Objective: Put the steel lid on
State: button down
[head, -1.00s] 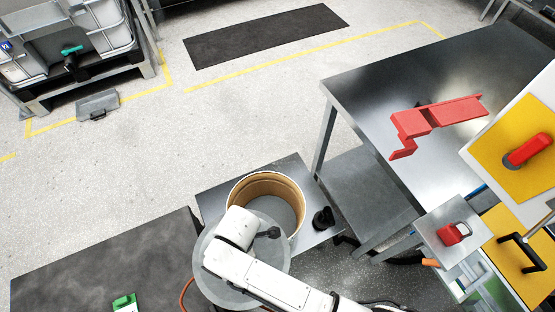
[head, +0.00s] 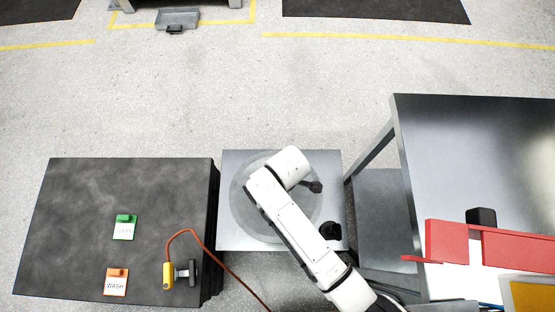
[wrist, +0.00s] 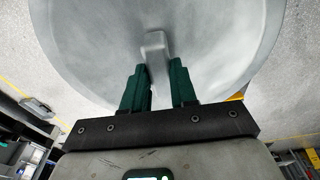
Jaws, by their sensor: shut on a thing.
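The steel lid (head: 243,212) is a round grey disc under my white arm in the head view. It lies over the spot of the drum, whose wall and opening are hidden from above. I cannot tell whether the lid rests on the rim or hangs above it. In the wrist view the lid (wrist: 90,45) fills the top, with its grey handle (wrist: 156,50) between the green fingers of my gripper (wrist: 158,80). My gripper is shut on the handle. In the head view my arm hides the fingers.
A grey square platform (head: 232,160) lies beneath the lid, with a black object (head: 330,231) at its right. A dark bench (head: 70,200) with green and orange tags and a yellow tool (head: 170,275) stands left. A steel table (head: 480,150) with a red bracket (head: 445,242) stands right.

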notch_tip(320, 180, down, 6)
jog(key=b, duration=0.3)
jog(key=shift+f+b, duration=0.2)
jog(key=shift+b, duration=0.2)
jog(key=shift+r, duration=0.1)
dwell(0.7)
jog(key=shift+f+p, duration=0.25)
jog(key=shift+p, duration=0.4)
dwell(1.6)
jog(key=c, duration=0.8)
grip_release()
jog(key=shift+o, duration=0.4)
jog(key=shift+s, duration=0.1)
